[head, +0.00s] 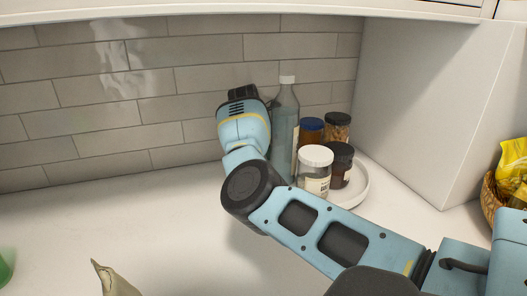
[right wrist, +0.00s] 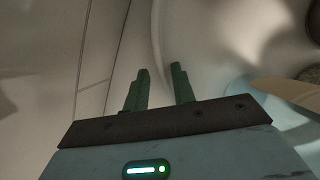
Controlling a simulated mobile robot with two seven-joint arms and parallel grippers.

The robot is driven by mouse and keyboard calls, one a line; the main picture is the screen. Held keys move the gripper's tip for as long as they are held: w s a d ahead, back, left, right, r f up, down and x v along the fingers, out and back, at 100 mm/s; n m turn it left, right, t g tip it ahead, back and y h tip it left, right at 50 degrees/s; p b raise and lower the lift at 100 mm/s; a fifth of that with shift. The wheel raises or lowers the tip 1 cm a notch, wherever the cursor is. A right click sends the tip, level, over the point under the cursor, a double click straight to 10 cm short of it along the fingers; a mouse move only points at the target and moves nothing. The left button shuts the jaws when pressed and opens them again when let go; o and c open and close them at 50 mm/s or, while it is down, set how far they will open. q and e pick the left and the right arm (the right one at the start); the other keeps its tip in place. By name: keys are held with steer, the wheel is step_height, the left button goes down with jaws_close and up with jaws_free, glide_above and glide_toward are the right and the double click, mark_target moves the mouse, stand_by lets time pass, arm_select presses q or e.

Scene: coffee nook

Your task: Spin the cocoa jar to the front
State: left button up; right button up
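A round white turntable (head: 357,194) stands in the back right corner of the counter. On it are a tall clear bottle (head: 285,115), a blue-lidded brown jar (head: 311,132), a dark-lidded jar with tan contents (head: 337,128), a white-lidded jar (head: 315,172) and a dark-lidded brown jar (head: 340,165). I cannot tell which jar holds cocoa. My right arm reaches past the turntable's left side, hiding part of it. My right gripper (right wrist: 161,74) is open with nothing visible between its fingers; in the head view its fingertips are hidden. My left gripper is not in view.
A tiled wall (head: 120,95) lies behind and a white side panel (head: 425,110) to the right. A basket (head: 488,195) with yellow packets (head: 514,165) stands at the right edge. A beige bag (head: 116,282) is at the front left. The left counter is mostly clear.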

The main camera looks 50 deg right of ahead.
steer(key=shift+r, duration=0.3)
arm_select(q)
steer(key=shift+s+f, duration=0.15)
arm_select(e)
steer(key=v, duration=0.7)
steer(key=shift+a, duration=0.2)
steer(key=shift+r, duration=0.1)
